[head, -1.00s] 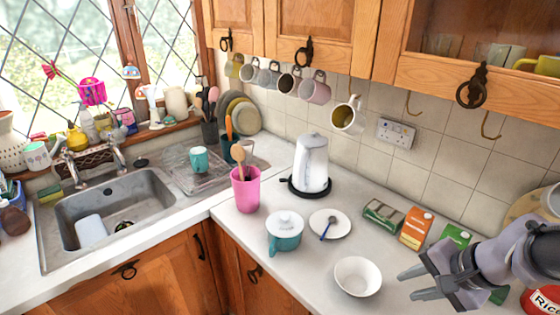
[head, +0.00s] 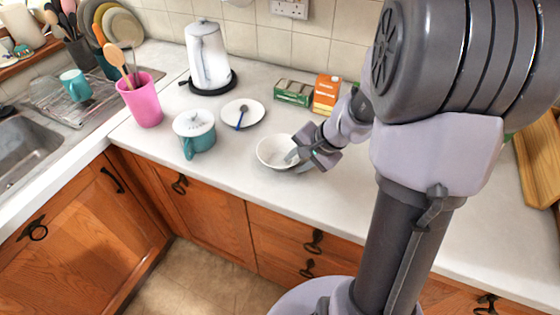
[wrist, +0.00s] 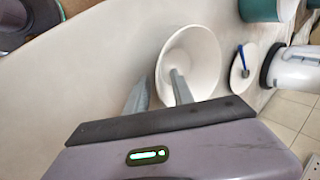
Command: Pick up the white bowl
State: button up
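The white bowl (head: 272,151) stands upright on the worktop near its front edge. My gripper (head: 293,162) is at the bowl's right side, pointing down toward it. In the wrist view the bowl (wrist: 200,55) lies ahead of my gripper (wrist: 160,77). One finger reaches inside the bowl and the other is outside it, with the near rim between them. The fingers are apart, and I see no clear contact with the rim.
Behind are a white kettle (head: 208,60), a green box (head: 292,92) and an orange carton (head: 326,95). Worktop right of the bowl is partly hidden by my arm.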

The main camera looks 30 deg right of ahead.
jog(key=shift+w, duration=0.1)
grip_shut()
dwell(1.3)
